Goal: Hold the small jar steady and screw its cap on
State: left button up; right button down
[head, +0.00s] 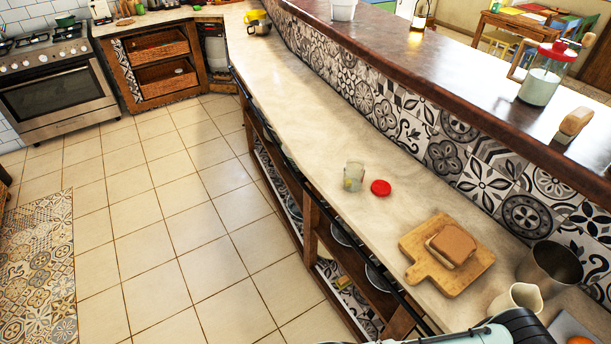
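A small glass jar (353,177) stands on the pale counter, near its front edge, in the middle of the head view. It is see-through, with something yellowish low in it, and no cap is on it. A red round cap (381,188) lies on the counter just right of the jar, apart from it. Part of one of my arms shows at the bottom edge, and I cannot tell which arm it is. Neither gripper shows in this view.
A cutting board (422,264) with bread (453,244) lies right of the cap. A metal cup (550,267) and a cream pitcher (517,299) stand beyond it. A raised ledge (450,72) with a red-lidded jar (543,78) runs behind. The counter (300,120) left of the jar is clear.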

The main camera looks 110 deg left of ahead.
aim_at(353, 176)
jog(key=u, duration=3.35)
jog(key=i+j+u, duration=0.15)
jog(key=j, duration=0.3)
